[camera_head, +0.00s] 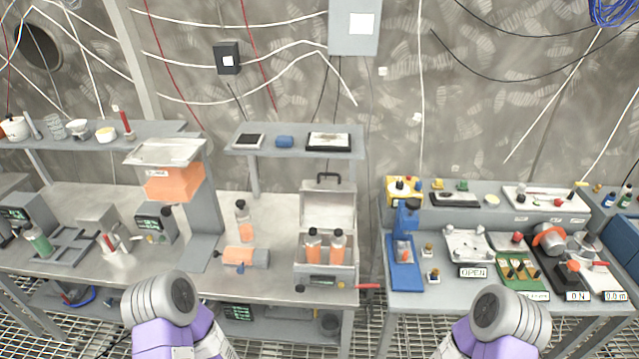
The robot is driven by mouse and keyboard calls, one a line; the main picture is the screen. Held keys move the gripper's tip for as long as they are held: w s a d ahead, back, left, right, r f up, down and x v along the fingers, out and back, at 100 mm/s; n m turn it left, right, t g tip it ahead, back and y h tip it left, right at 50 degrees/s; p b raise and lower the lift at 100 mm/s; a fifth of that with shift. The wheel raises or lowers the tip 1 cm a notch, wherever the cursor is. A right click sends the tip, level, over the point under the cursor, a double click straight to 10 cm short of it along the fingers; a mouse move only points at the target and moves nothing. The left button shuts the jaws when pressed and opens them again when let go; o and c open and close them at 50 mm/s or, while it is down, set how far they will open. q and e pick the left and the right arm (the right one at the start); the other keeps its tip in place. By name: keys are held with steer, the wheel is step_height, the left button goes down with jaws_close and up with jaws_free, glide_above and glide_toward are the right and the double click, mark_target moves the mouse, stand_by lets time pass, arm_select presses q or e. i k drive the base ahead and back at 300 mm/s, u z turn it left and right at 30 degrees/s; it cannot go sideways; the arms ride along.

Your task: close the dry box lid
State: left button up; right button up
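The dry box (326,277) stands on the left bench near its right end. Its pale lid (328,208) is open, standing upright at the back with a dark handle on its top edge. Two bottles with orange lower parts (313,247) (337,246) stand inside the box, in front of the lid. Purple and grey links of my two arms show at the bottom edge, below and apart from the box. Neither gripper shows in this view.
A red-handled tool (366,286) is at the box's right. A small shelf (295,140) is above. A second bench (449,299) stands right, crowded with devices.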

mark_target(329, 205)
steer(key=u, duration=0.95)
steer(key=i, duration=0.75)
steer(key=z, duration=0.65)
